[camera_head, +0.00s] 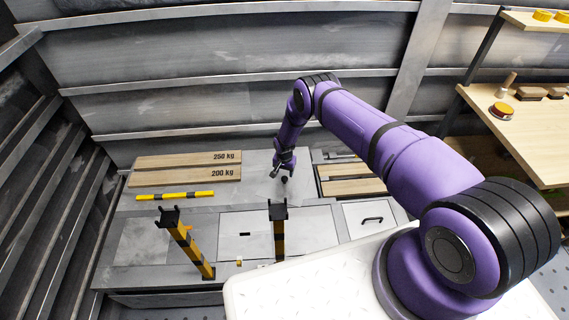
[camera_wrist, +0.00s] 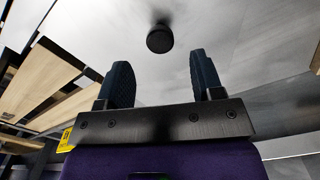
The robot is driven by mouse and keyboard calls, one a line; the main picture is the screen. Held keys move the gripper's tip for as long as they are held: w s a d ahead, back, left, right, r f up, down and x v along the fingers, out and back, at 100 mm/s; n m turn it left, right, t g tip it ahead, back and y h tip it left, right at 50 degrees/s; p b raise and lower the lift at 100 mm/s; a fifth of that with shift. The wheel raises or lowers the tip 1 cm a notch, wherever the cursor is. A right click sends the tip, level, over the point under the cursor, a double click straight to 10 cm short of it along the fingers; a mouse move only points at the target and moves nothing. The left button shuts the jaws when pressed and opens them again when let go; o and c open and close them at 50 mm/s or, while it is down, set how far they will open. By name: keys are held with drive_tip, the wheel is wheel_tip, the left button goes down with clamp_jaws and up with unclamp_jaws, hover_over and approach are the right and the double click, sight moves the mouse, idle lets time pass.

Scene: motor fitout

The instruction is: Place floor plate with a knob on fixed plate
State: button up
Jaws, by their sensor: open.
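A grey floor plate (camera_head: 256,170) lies flat behind the yellow-black posts, with a small black knob (camera_head: 284,179) standing on it. In the wrist view the round knob (camera_wrist: 160,38) rises from the smooth grey plate (camera_wrist: 105,30). My gripper (camera_head: 279,172) is over this plate, close to the knob. In the wrist view my gripper (camera_wrist: 160,75) has its two dark fingers apart with nothing between them; the knob appears beyond the fingertips. I cannot tell which of the surrounding plates is the fixed plate.
Two yellow-black posts (camera_head: 190,248) (camera_head: 279,238) stand in front. A striped bar (camera_head: 175,195) and wooden boards marked 250 kg and 200 kg (camera_head: 188,160) (camera_head: 185,177) lie left. A slotted plate (camera_head: 265,222) and a handled plate (camera_head: 360,212) are nearer. A wooden shelf (camera_head: 530,125) is right.

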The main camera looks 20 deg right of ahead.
wheel_tip(320, 180, up, 6)
wheel_tip(320, 180, up, 52)
drive_tip(key=n+t, duration=0.2)
drive_tip(key=n, duration=0.1)
hover_over(285, 178)
drive_tip(key=s+d, duration=0.2)
drive_tip(key=d, duration=0.1)
drive_tip(key=s+d+r+n+t, duration=0.2)
drive_tip(key=s+d+r, duration=0.1)
drive_tip(key=s+r, duration=1.7)
drive_tip(key=s+d+r+n+t, duration=0.1)
drive_tip(key=s, duration=2.3)
drive_tip(key=shift+r+n, duration=0.4)
